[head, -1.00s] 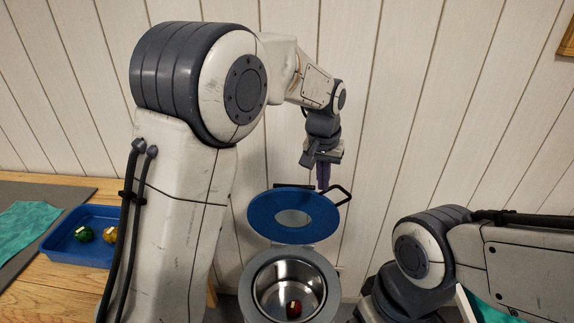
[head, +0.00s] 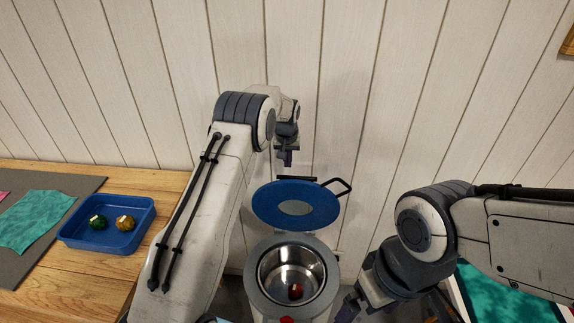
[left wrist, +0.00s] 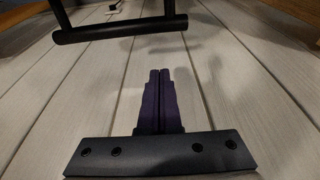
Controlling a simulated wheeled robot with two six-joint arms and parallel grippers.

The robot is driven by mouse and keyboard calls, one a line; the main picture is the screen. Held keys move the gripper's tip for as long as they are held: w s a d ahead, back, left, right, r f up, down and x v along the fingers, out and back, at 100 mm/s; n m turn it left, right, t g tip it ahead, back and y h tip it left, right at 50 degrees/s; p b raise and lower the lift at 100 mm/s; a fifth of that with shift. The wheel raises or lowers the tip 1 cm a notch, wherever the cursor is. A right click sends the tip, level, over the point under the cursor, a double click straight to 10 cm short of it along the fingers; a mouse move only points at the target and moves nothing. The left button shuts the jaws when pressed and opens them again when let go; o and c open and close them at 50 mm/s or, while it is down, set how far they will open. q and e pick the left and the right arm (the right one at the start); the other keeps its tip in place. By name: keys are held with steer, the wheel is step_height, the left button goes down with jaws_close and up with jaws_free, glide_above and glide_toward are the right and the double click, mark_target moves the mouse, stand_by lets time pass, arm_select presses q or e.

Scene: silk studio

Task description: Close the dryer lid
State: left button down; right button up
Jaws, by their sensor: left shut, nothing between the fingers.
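The dryer (head: 330,265) stands low in the middle of the head view, its steel drum open at the top with a dark red ball-like piece (head: 296,291) inside. Its round blue lid (head: 275,208) with a pale centre is raised behind the drum. A black handle (head: 343,187) sticks out at the lid's right back edge. My left gripper (head: 287,162) is behind and above the lid, apart from it, shut and empty. In the left wrist view its purple fingers (left wrist: 159,75) are together, below a black bar (left wrist: 120,29) that looks like the handle. My right gripper is mostly hidden, low at the right.
A blue tray (head: 140,236) with a green and a yellow piece lies on the wooden table (head: 160,185) at the left, beside teal fabric (head: 35,218) on a grey mat. A panelled wall (head: 350,100) rises behind the dryer. A teal-filled container (head: 510,300) sits at lower right.

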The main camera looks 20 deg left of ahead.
arm_select(q)
steer(key=s, duration=0.2)
steer(key=s+p, duration=0.1)
steer(key=s, duration=0.1)
steer(key=shift+d, duration=0.4)
